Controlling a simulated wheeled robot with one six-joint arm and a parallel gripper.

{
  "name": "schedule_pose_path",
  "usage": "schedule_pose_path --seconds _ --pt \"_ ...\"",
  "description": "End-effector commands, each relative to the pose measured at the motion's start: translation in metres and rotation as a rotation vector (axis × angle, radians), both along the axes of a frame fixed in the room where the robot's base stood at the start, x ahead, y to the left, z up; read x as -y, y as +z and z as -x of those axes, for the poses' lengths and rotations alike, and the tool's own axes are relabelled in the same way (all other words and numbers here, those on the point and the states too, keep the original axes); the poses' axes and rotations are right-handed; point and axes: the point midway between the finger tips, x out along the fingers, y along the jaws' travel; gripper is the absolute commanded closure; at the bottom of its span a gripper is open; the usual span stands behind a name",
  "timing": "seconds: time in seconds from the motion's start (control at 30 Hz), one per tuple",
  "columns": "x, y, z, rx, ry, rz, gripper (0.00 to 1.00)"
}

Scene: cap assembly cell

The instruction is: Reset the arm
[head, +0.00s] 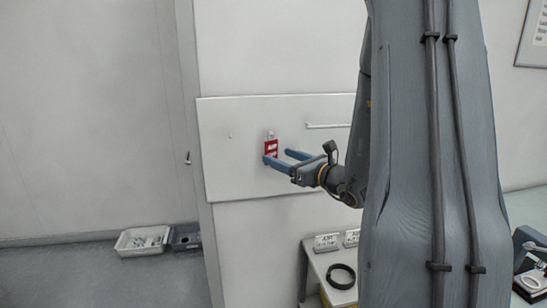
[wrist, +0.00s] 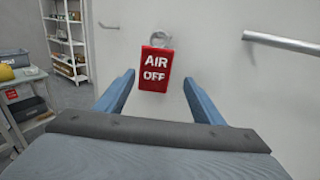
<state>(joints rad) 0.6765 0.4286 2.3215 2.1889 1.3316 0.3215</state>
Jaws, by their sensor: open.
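My gripper (head: 279,157) is open, with its two blue fingers pointing at a white wall panel (head: 232,120). A red "AIR OFF" tag (head: 271,148) hangs on that panel from a small metal ring or hook (wrist: 167,35). In the wrist view the tag (wrist: 155,68) lies ahead, between the two open fingertips (wrist: 160,88) in the picture. I cannot tell whether a finger touches it. In the head view, the near finger overlaps the tag's lower edge. My arm hides the right part of the panel.
A metal rail (wrist: 283,43) sticks out on the panel, right of the tag. Below are a table (head: 315,265) with a black ring (head: 341,276) and white labelled blocks (head: 327,242). A white bin (head: 142,241) and a dark bin (head: 186,237) stand on the floor. Shelves (wrist: 65,40) stand far left.

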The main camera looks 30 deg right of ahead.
Motion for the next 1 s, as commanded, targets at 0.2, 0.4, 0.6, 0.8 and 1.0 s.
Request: schedule_pose_path --seconds 0.2,0.4,0.6,0.8,1.0 --pt "0.004 0.009 0.039 0.016 0.003 0.004 0.38" --pt "0.004 0.011 0.050 0.017 0.008 0.004 0.38" --pt "-0.009 0.007 0.050 0.000 0.045 0.021 0.38" --pt "-0.099 -0.031 0.062 -0.122 0.322 0.179 0.38" --pt "-0.200 -0.094 0.122 -0.260 0.762 0.516 0.38"
